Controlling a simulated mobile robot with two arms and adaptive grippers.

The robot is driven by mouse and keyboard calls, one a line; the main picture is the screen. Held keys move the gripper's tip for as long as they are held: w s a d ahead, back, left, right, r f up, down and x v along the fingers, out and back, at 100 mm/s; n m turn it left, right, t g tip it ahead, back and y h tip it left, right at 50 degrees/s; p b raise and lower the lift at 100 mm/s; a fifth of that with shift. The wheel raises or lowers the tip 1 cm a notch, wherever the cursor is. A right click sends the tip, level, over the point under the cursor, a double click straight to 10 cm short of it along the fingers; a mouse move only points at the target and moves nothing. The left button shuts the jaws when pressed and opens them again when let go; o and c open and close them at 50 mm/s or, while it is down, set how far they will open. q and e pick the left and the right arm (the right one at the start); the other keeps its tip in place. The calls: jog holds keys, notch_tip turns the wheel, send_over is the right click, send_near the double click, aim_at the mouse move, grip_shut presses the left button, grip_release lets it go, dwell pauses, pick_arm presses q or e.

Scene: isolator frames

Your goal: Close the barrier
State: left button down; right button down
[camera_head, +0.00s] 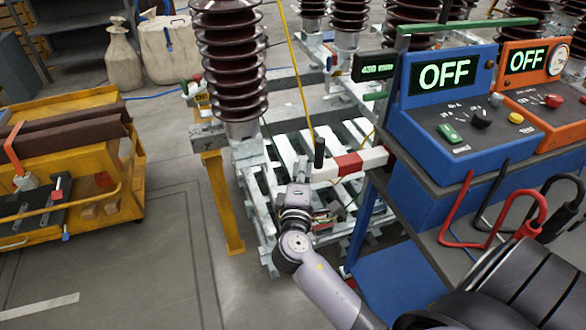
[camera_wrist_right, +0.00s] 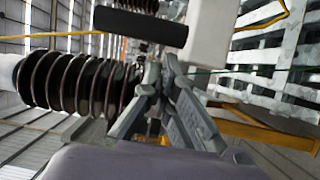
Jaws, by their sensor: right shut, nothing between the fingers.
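The barrier is a red-and-white bar (camera_head: 348,164) that reaches left from beside the blue console in the head view. A black upright handle (camera_head: 319,153) stands near its left end. That end is apart from the yellow post (camera_head: 222,200) on the left. My right gripper (camera_head: 300,172) is shut and empty, just left of the bar's end and below the handle. In the right wrist view the black handle (camera_wrist_right: 140,27) and the white bar end (camera_wrist_right: 210,30) lie beyond the shut fingers (camera_wrist_right: 160,70). Whether the fingers touch the bar is unclear. My left gripper is not seen.
A blue console (camera_head: 455,130) and an orange console (camera_head: 540,100), both reading OFF, stand on a cart at right with red and black cables. A brown ribbed insulator (camera_head: 232,60) rises behind the post. A yellow trolley (camera_head: 75,160) is at left; floor between is clear.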

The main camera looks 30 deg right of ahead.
aim_at(356, 160)
jog(key=shift+d, duration=0.1)
jog(key=s+d, duration=0.1)
jog(key=d, duration=0.3)
jog(key=s+d, duration=0.1)
jog(key=d, duration=0.4)
jog(key=s+d, duration=0.1)
jog(key=d, duration=0.4)
jog(key=shift+s+d+p, duration=0.1)
jog(key=shift+s+p, duration=0.1)
jog(key=shift+p, duration=0.2)
